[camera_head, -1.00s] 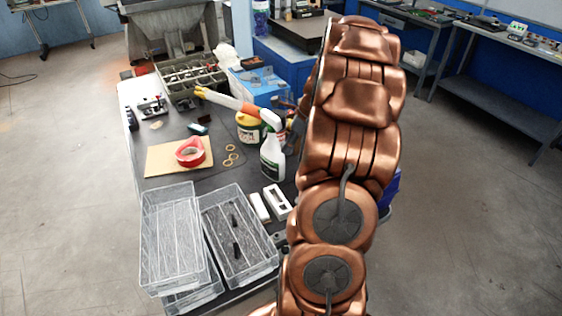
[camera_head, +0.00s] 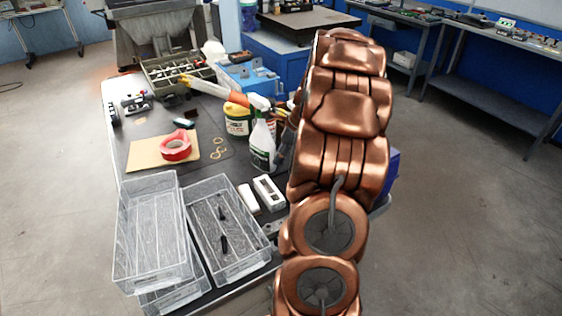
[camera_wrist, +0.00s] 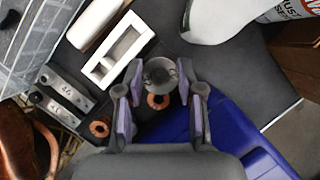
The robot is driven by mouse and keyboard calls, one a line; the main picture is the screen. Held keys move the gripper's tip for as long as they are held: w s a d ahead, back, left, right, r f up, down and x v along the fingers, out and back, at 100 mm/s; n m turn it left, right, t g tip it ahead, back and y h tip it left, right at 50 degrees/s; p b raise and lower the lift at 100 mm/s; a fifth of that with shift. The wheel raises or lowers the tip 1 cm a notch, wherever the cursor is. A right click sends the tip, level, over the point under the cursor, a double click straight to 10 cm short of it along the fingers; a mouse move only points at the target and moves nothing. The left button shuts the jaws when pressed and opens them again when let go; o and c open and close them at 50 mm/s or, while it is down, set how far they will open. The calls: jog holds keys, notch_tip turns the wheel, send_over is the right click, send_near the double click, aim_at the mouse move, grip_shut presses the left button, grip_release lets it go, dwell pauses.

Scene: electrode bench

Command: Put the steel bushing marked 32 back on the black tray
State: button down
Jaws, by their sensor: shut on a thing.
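In the wrist view my gripper (camera_wrist: 158,82) points down at the bench, with its purple-lined fingers on either side of a round grey steel bushing (camera_wrist: 158,72). The fingers are shut on it. I cannot read a number on the bushing. A copper ring (camera_wrist: 158,102) shows just below it in the picture, and another copper ring (camera_wrist: 100,127) lies left of the fingers. A dark surface lies around these rings; I cannot tell whether it is the black tray. In the head view my arm hides the gripper and bushing.
Metal blocks with number labels (camera_wrist: 68,82), a white open box (camera_wrist: 117,55) and a blue bin (camera_wrist: 228,122) are close to my gripper. Clear crates (camera_head: 228,228), a spray bottle (camera_head: 262,148) and red tape (camera_head: 176,147) stand on the bench.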

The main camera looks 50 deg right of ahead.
aim_at(283, 163)
jog(key=shift+f, duration=0.3)
jog(key=shift+f+b, duration=1.8)
jog(key=shift+f, duration=0.5)
jog(key=shift+w+p, duration=0.1)
jog(key=shift+p, duration=0.4)
jog(key=shift+f, duration=0.9)
jog(key=c, duration=0.7)
grip_release()
jog(key=shift+o, duration=0.2)
jog(key=v, duration=1.2)
